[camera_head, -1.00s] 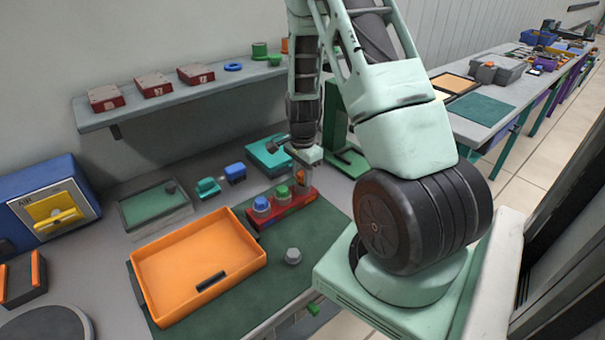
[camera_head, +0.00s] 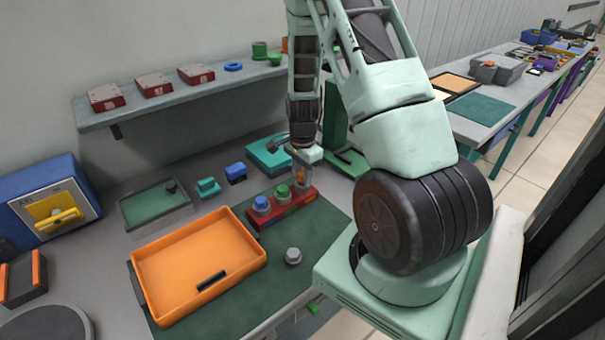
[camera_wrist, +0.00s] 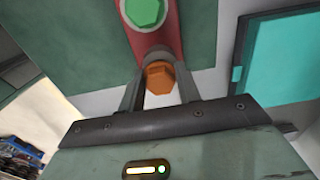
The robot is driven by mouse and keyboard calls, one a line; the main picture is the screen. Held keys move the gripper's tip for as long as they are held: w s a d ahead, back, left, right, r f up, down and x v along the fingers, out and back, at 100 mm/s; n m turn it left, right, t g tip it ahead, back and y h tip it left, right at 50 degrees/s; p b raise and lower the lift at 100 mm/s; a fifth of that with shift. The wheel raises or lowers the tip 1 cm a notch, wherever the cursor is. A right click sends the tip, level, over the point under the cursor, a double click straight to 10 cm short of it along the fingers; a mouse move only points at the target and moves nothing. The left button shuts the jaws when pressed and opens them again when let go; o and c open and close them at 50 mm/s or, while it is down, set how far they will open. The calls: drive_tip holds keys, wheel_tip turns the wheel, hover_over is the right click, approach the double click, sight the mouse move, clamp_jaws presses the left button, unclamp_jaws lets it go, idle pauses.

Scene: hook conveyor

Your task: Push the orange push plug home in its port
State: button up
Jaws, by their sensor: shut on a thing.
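The orange push plug (camera_head: 301,177) is at the right end of a red port block (camera_head: 283,211), beside a green plug (camera_head: 282,192) and a blue plug (camera_head: 261,204). In the wrist view the orange plug (camera_wrist: 159,77) shows a faceted top between the two fingers of my gripper (camera_wrist: 159,84). My gripper (camera_head: 302,174) points down at the block's right end and is shut on the orange plug. The red block (camera_wrist: 158,42) and the green plug (camera_wrist: 145,11) lie just beyond. How deep the orange plug sits in its port is hidden.
The block stands on a dark green mat (camera_head: 305,262). An orange tray (camera_head: 250,262) is at the front left, and a grey knob-like piece (camera_head: 293,256) lies on the mat. A teal box (camera_head: 268,155) and a green stand (camera_head: 347,160) are close behind my gripper.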

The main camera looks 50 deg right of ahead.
drive_tip(key=shift+f, duration=0.3)
drive_tip(key=o, duration=1)
drive_tip(key=shift+o, duration=0.2)
drive_tip(key=shift+r, duration=0.15)
wheel_tip(320, 180, up, 17)
drive_tip(key=b, duration=0.2)
